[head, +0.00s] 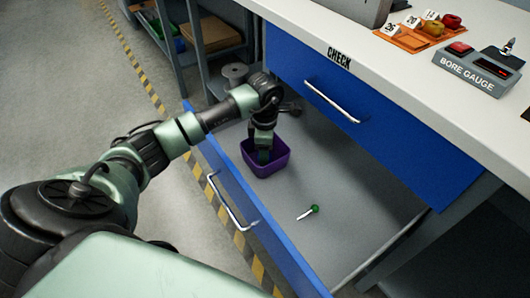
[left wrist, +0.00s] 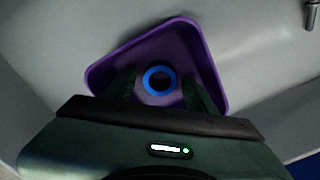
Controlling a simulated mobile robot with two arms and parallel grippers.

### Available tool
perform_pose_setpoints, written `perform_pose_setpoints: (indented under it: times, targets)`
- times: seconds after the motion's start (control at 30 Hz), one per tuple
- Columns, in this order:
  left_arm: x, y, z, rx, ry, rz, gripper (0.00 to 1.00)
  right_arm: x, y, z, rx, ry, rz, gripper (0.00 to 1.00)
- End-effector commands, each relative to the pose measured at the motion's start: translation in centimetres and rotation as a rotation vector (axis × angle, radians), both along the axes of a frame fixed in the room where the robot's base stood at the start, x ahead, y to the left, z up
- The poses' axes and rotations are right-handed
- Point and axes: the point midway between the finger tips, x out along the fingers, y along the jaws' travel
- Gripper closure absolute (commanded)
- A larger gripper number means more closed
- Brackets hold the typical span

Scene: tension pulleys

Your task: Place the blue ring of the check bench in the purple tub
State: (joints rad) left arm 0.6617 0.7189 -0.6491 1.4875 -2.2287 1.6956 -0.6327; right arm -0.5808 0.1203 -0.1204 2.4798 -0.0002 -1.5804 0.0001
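The purple tub (head: 271,169) stands in the open lower drawer under the check bench. In the left wrist view the tub (left wrist: 101,72) fills the middle, and the blue ring (left wrist: 147,81) lies inside it, looking flat on its floor. My left gripper (head: 263,155) points down into the tub. Its two fingers (left wrist: 161,92) are apart, one on each side of the ring, with a gap between each finger and the ring. The ring is hidden in the head view. My right gripper is not in view.
A green-handled tool (head: 314,209) lies on the drawer floor, right of the tub. The closed blue upper drawer (head: 380,130) overhangs the back. The drawer front (head: 240,195) stands near my arm. On the bench top are an orange tray (head: 402,38) and a bore gauge (head: 468,75).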

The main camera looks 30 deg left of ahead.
Motion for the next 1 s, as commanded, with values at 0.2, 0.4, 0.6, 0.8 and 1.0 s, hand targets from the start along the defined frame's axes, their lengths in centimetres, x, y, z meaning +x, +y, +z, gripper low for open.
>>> perform_pose_setpoints:
  times: [0.2, 0.4, 0.6, 0.8, 1.0]
  targets:
    - [0.0, 0.0, 0.7, -0.001, -0.001, 0.0, 0.44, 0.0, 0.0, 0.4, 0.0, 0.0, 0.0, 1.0]
    - [0.1, 0.0, 4.1, 0.0, -0.004, -0.001, 0.44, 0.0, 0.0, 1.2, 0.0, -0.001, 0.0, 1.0]
    - [0.1, 0.0, 8.5, 0.001, -0.004, -0.001, 0.44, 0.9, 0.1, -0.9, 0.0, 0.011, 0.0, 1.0]
    - [0.0, 0.0, 11.4, 0.001, -0.002, -0.001, 0.44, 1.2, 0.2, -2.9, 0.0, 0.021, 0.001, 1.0]
    - [0.0, 0.0, 12.4, -0.001, 0.001, -0.001, 0.44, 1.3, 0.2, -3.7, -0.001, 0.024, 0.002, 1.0]
